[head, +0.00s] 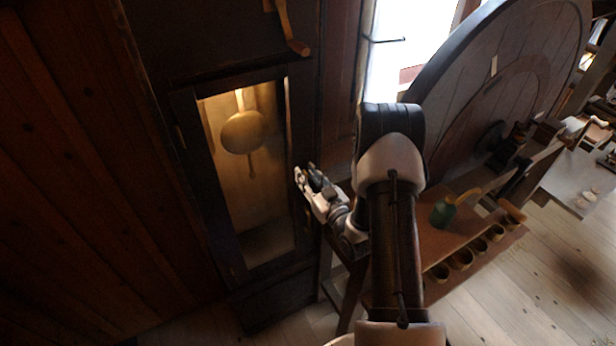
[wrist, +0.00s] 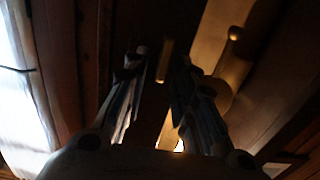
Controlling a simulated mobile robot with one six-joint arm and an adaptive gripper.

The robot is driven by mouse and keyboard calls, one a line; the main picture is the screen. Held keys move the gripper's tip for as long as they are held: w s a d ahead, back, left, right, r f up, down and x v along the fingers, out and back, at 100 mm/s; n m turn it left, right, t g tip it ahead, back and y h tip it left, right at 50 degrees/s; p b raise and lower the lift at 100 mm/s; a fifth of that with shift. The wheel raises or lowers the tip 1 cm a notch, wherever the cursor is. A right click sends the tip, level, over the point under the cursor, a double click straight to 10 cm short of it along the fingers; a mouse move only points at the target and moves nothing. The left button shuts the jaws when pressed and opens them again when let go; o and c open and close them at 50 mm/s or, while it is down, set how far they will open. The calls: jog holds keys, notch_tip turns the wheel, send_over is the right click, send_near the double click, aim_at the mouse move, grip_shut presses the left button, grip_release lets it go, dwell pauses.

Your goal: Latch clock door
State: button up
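The clock door (head: 190,130) is a dark wooden frame with a lit window on the tall clock case. A round brass pendulum (head: 243,132) shows through it. The door looks flush or nearly flush with the case; I cannot tell whether a small gap is left. My gripper (head: 303,174) is at the door's right edge, about mid-height. In the wrist view its two fingers (wrist: 160,70) are apart, with nothing clearly held between them. A small brass-coloured bar (wrist: 166,60) shows between the fingertips, perhaps the latch; contact cannot be told.
A bright window (head: 395,70) is right of the clock. Wood-panelled wall (head: 70,170) lies left.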

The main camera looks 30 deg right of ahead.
grip_shut()
jog(key=shift+f+n+b, duration=0.1)
jog(key=shift+n+b, duration=0.2)
jog(key=shift+b, duration=0.25)
jog(key=shift+a+f+n+b, duration=0.25)
jog(key=shift+a+n+b, duration=0.05)
jog(key=shift+n+b, duration=2.7)
jog(key=shift+a+f+n+b, duration=0.3)
jog(key=shift+n+b, duration=2.45)
jog(key=shift+b, duration=0.5)
jog(key=shift+a+f+n+b, duration=0.25)
jog(key=shift+a+n+b, duration=0.05)
jog(key=shift+n+b, duration=2.7)
jog(key=shift+o, duration=0.8)
grip_release()
